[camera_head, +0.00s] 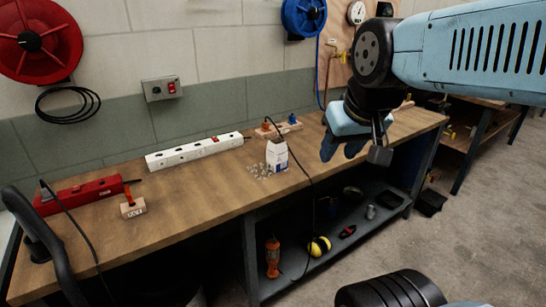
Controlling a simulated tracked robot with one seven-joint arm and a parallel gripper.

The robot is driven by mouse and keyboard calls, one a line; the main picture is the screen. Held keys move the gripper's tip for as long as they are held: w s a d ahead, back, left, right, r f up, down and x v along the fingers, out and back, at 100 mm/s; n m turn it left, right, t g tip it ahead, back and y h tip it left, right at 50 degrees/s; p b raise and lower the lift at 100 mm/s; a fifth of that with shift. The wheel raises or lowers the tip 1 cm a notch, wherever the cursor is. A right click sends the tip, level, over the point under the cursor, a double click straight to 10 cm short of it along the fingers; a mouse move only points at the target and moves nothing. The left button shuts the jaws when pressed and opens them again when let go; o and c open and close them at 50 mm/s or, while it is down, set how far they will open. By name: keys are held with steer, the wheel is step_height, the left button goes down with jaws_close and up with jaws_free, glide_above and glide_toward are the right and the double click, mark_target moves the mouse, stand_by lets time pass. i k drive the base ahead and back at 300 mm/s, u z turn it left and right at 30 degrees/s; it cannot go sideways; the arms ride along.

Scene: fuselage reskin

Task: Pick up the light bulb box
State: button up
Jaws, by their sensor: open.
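The light bulb box, a small white box with a blue lower part (277,155), stands upright on the wooden workbench (205,185). Several small clear pieces, likely bulbs (259,172), lie just left of it. My gripper (343,150) is open, with its fingers pointing down. It appears to the right of the box in the picture, near the bench's front edge, and does not touch the box. Nothing shows between the fingers. How high it is above the bench is hard to tell.
A red power strip (80,196) and a small wooden block with an orange part (132,206) are at left. A dark cable (302,170) hangs over the bench edge beside the box. A lower shelf (335,225) holds tools.

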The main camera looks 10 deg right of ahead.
mark_target(278, 148)
steer(key=z, duration=1.45)
steer(key=k, duration=1)
steer(key=u, duration=1.5)
steer(key=i, duration=1)
steer(key=z, duration=0.05)
